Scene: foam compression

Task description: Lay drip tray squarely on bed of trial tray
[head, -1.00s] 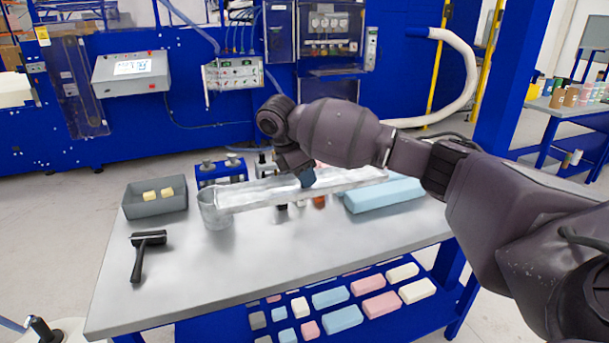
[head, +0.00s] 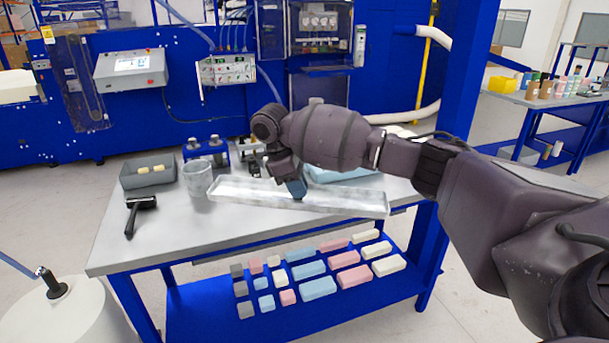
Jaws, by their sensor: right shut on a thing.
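The drip tray (head: 250,192) is a long, shallow, silvery tray. My right gripper (head: 297,188) is shut on its far long edge, near the middle. The tray is over the front right of the workbench (head: 160,235), its right end reaching past the front edge; its right end is lower in the picture than its left. I cannot tell its height above the bench. My left gripper is not in view.
A clear beaker (head: 197,178) stands just left of the drip tray. A black-handled roller (head: 140,203) lies at the front left. A blue foam block (head: 335,174) is partly hidden behind my right arm. Blue clamp fixtures (head: 206,152) stand at the back.

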